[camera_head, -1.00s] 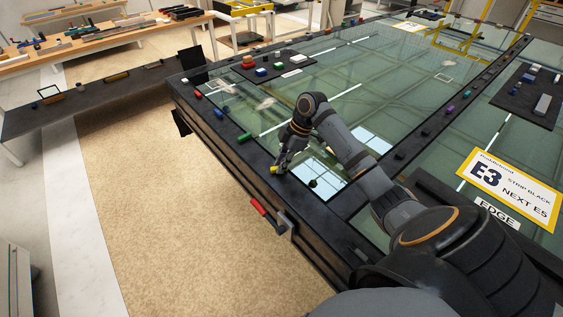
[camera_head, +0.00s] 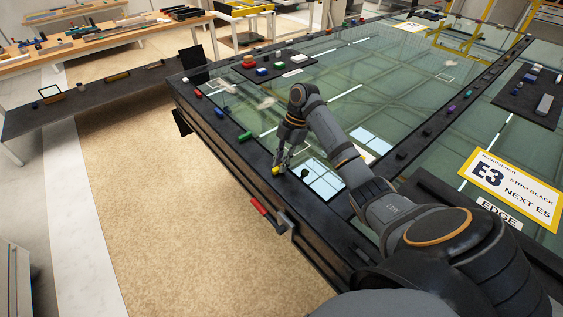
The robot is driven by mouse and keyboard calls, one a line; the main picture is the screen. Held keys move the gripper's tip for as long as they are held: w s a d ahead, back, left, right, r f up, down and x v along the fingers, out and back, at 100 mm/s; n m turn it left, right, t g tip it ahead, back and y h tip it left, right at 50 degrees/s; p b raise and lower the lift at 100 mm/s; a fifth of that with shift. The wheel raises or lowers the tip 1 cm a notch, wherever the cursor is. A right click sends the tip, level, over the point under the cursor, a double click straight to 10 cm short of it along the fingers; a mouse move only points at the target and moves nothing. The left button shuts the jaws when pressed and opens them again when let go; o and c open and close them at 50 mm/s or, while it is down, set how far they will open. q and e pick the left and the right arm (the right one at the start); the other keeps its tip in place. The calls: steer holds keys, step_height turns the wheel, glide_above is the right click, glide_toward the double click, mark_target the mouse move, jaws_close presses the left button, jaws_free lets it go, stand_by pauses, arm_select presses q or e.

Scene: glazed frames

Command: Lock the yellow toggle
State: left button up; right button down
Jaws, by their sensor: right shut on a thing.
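The yellow toggle (camera_head: 275,170) is on the black border of the glazed frame, near its front left edge. My right gripper (camera_head: 279,166) is over it, pointing down, with its fingertips at the toggle. It is shut on the yellow toggle; the fingers hide part of it. The toggle's exact angle is too small to tell. My left gripper is not in view.
A green toggle (camera_head: 245,137) and a red one (camera_head: 198,94) sit farther along the same border. A red handle (camera_head: 259,207) sticks out from the frame's side. A dark mat (camera_head: 273,66) with coloured blocks lies on the glass. A yellow-edged sign (camera_head: 508,187) lies at right.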

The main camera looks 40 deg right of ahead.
steer(key=c, duration=1.3)
jaws_free()
steer(key=shift+d+r, duration=0.15)
steer(key=shift+r, duration=0.15)
steer(key=d, duration=0.4)
steer(key=w+d, duration=0.1)
steer(key=d, duration=0.7)
steer(key=shift+w+r, duration=0.2)
steer(key=shift+r, duration=0.05)
steer(key=shift+f, duration=0.1)
